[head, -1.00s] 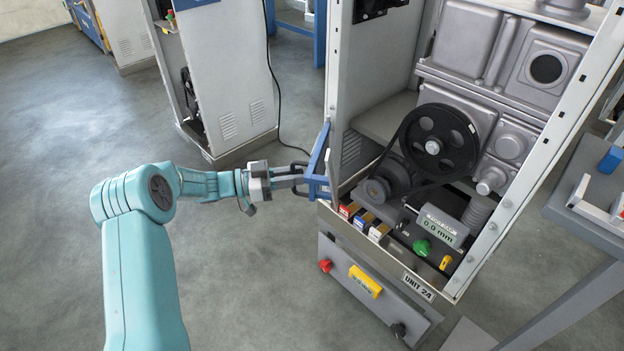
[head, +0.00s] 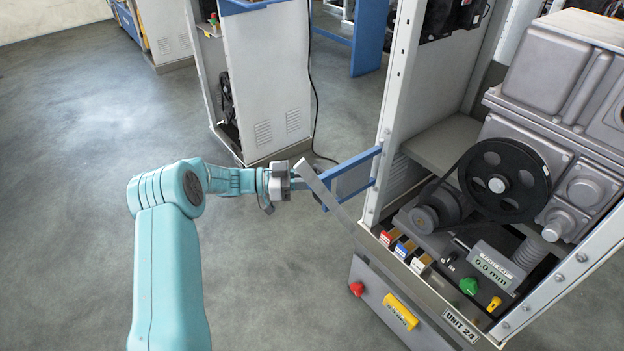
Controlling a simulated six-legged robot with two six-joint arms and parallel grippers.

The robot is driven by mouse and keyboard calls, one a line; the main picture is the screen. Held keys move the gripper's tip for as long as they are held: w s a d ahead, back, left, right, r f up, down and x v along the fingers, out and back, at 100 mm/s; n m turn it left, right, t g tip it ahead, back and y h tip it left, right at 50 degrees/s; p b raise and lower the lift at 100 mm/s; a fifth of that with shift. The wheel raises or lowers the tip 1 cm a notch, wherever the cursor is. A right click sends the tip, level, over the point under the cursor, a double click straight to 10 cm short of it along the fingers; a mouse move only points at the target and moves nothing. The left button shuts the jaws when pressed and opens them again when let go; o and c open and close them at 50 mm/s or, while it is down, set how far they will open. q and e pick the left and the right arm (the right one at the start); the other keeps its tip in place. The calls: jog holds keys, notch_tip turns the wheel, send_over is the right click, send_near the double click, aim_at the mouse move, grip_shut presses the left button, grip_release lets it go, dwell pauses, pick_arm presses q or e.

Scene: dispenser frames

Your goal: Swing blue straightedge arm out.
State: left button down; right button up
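The blue straightedge arm (head: 352,184) is a blue bracket joined to the left front post of the dispenser cabinet. It stands out to the left, clear of the cabinet front. My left gripper (head: 302,183) is at this outer end, right behind the grey bar. The bar hides its fingertips, so I cannot tell whether they are closed on the arm. My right gripper is out of view.
The open cabinet holds a black pulley (head: 503,182), a gauge reading 0.0 mm (head: 492,265) and a green knob (head: 468,286). Another cabinet (head: 268,84) stands behind. The floor at left is clear.

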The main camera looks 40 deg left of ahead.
pick_arm(q)
jog(key=shift+w+r, duration=0.2)
jog(key=shift+w, duration=0.1)
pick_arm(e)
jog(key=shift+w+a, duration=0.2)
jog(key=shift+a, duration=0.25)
pick_arm(q)
jog(key=shift+d, duration=0.1)
jog(key=c, duration=1.3)
grip_release()
jog(key=shift+w+d+f, duration=0.1)
jog(key=shift+w+d, duration=0.05)
jog(key=shift+s+a, duration=0.25)
jog(key=p+v, duration=0.1)
jog(key=v, duration=1.5)
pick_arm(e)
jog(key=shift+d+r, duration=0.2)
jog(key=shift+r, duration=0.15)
